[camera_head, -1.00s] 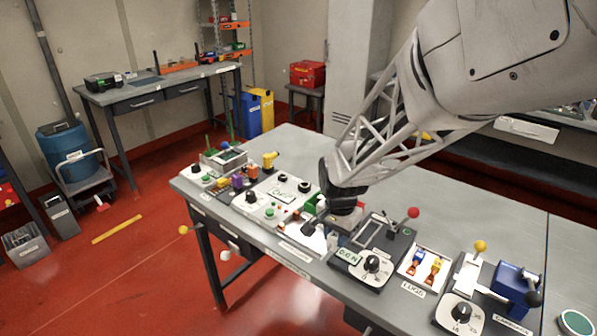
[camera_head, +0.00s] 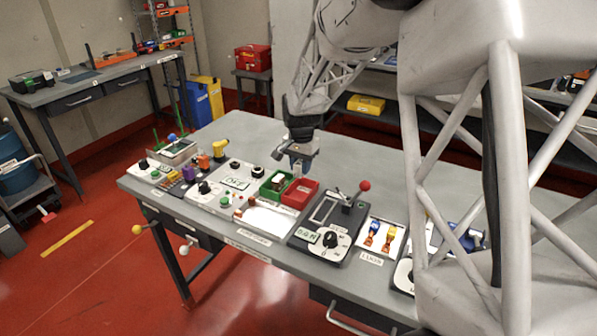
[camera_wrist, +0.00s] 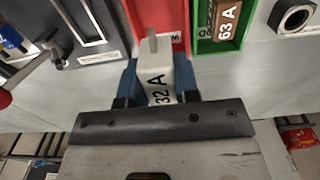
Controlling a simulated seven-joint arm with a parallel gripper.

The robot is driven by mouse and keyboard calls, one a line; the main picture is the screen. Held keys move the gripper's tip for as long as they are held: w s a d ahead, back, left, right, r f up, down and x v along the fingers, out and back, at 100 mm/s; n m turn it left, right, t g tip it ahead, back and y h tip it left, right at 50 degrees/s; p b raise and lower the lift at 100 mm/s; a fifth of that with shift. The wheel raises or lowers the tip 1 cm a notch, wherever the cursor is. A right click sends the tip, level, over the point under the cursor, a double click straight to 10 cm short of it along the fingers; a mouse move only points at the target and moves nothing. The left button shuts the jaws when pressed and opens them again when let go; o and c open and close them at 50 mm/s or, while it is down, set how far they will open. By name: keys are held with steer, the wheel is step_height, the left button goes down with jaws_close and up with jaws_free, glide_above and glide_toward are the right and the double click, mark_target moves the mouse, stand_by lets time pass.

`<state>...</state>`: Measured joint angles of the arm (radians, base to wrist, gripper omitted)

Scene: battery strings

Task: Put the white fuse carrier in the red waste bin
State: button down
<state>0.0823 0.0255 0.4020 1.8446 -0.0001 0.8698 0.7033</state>
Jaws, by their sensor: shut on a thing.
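My gripper (camera_head: 298,166) is shut on the white fuse carrier (camera_wrist: 156,78), which is marked 32 A in the wrist view. The blue fingers (camera_wrist: 157,82) hold it on both sides. In the head view the carrier is too small to make out clearly. The red waste bin (camera_head: 301,194) stands on the bench, just below the gripper in the picture. In the wrist view the red bin (camera_wrist: 179,38) lies just beyond the carrier, whose tip overlaps it in the picture. I cannot tell the height between them.
A green bin (camera_wrist: 232,43) adjoins the red one and holds a brown 63 A carrier (camera_wrist: 226,22). A dark device with a red-knobbed lever (camera_head: 364,186) stands to the right. A white mat (camera_head: 268,220) lies in front. The bench behind is clear.

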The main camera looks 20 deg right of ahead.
mark_target(301, 196)
stand_by(0.6)
steer(key=shift+f, duration=4.2)
steer(key=shift+f, duration=0.25)
steer(key=c, duration=0.8)
jaws_free()
steer(key=shift+r, duration=0.1)
step_height(301, 196, up, 7)
steer(key=shift+r, duration=0.3)
steer(key=shift+r, duration=0.1)
